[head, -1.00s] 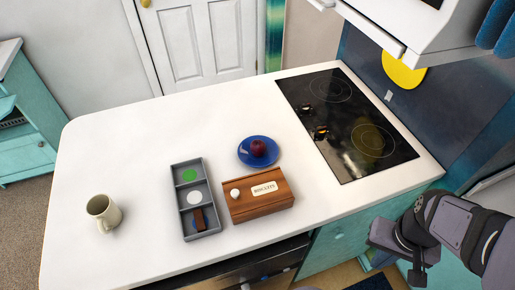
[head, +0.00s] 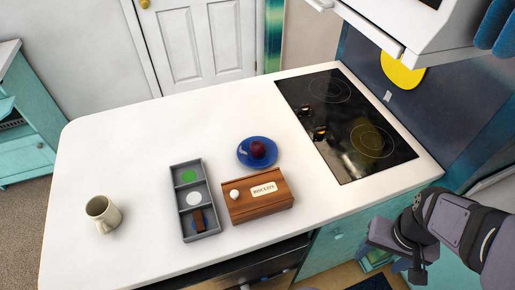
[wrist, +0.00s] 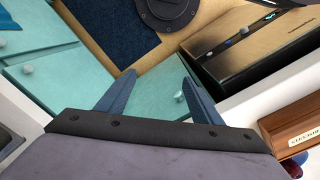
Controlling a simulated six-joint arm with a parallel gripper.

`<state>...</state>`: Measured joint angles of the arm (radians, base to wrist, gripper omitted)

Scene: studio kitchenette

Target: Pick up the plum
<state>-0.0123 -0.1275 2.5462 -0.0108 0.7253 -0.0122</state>
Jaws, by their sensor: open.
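The dark red plum (head: 257,149) rests on a round blue plate (head: 243,160) on the white counter. My gripper (head: 409,272) is at the lower right in the head view, beyond the counter's front edge and well away from the plum. In the wrist view my gripper (wrist: 158,78) has its two blue fingers spread with nothing between them. A small dark red patch (wrist: 291,169) at that view's lower right edge looks like the plum, mostly cut off, beside a bit of blue plate (wrist: 300,158).
A wooden biscuit box (head: 259,205) with a white knob stands just in front of the plate. Left of it are a grey divided tray (head: 187,209) and a beige mug (head: 104,213). A black cooktop (head: 345,124) lies to the right.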

